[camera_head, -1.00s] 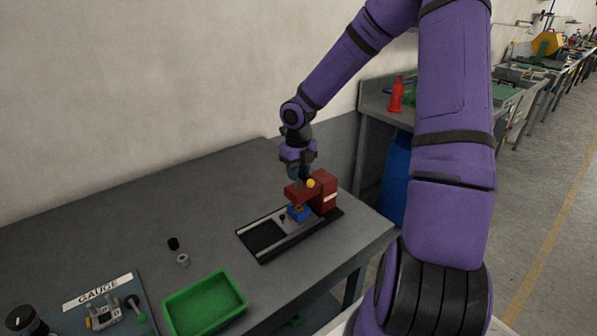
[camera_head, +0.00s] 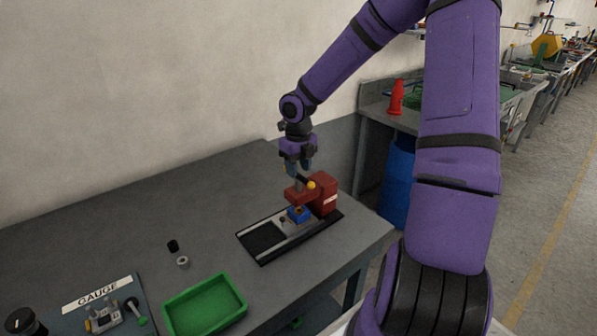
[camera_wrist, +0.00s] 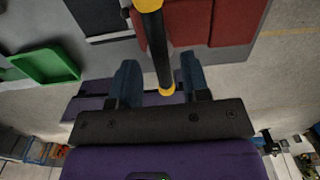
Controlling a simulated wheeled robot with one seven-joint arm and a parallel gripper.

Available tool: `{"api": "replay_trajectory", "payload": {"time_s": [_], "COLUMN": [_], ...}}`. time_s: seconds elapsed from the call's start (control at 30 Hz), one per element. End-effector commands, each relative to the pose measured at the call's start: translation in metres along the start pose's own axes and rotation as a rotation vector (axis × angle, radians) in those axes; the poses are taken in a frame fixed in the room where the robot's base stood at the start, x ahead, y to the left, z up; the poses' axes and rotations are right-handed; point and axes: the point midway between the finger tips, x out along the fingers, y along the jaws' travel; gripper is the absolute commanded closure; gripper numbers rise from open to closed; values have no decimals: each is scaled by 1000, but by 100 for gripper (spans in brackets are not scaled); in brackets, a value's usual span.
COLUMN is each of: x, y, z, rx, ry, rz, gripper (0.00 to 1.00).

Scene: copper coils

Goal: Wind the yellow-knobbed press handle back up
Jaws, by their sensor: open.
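The red press (camera_head: 326,194) stands at the right end of a black-framed base on the bench. Its black handle bar (camera_wrist: 158,50) carries a yellow knob (camera_wrist: 167,90), which shows between my fingers in the wrist view; whether it lies at fingertip depth I cannot tell. Another yellow part (camera_wrist: 147,5) is at the bar's other end. In the head view a yellow knob (camera_head: 311,185) shows at the press top. My gripper (camera_head: 302,171) points down, open and empty, just above the press. It also shows in the wrist view (camera_wrist: 159,75). A blue block (camera_head: 298,214) sits under the press.
A green tray (camera_head: 205,304), a gauge plate (camera_head: 105,310), a black cylinder (camera_head: 173,246) and a grey ring (camera_head: 183,262) lie on the bench to the left. The back of the bench is clear. A blue barrel (camera_head: 396,185) stands beyond the bench's right edge.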

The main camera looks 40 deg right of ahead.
Motion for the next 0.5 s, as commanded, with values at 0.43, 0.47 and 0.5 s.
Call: {"api": "replay_trajectory", "payload": {"time_s": [0.43,0.47,0.5], "x": [-31,-33,-36], "y": [-1,-1,-1], "z": [0,0,0], "rx": [2,2,1], "ry": [-2,-2,-2], "rz": [-1,-1,-1], "gripper": [57,57,57]}}
